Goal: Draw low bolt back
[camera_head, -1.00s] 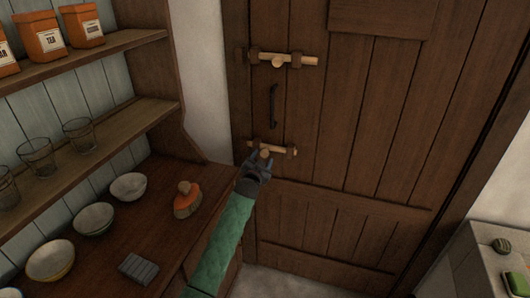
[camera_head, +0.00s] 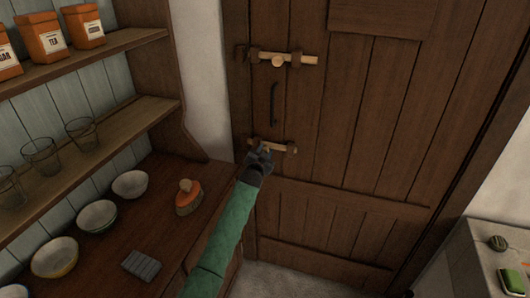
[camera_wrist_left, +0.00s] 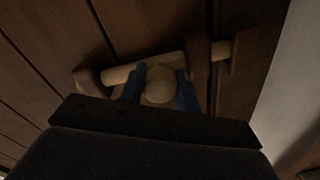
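The low bolt (camera_head: 281,149) is a pale wooden rod lying across the plank door in dark brackets. In the left wrist view the rod (camera_wrist_left: 120,75) runs through a bracket and reaches the bracket at the door's edge. Its round knob (camera_wrist_left: 159,86) sits between the blue fingers of my left gripper (camera_wrist_left: 160,88), with no clear gap on either side. In the head view my left gripper (camera_head: 262,154) covers much of the knob and part of the rod. The fingers look shut on the knob. My right gripper is not in view.
An upper bolt (camera_head: 300,60) and a dark handle (camera_head: 273,104) are on the door above. The dresser at left holds bowls (camera_head: 97,216), a brush (camera_head: 188,200) and a grey block (camera_head: 141,265). A pale counter (camera_head: 468,262) stands at right.

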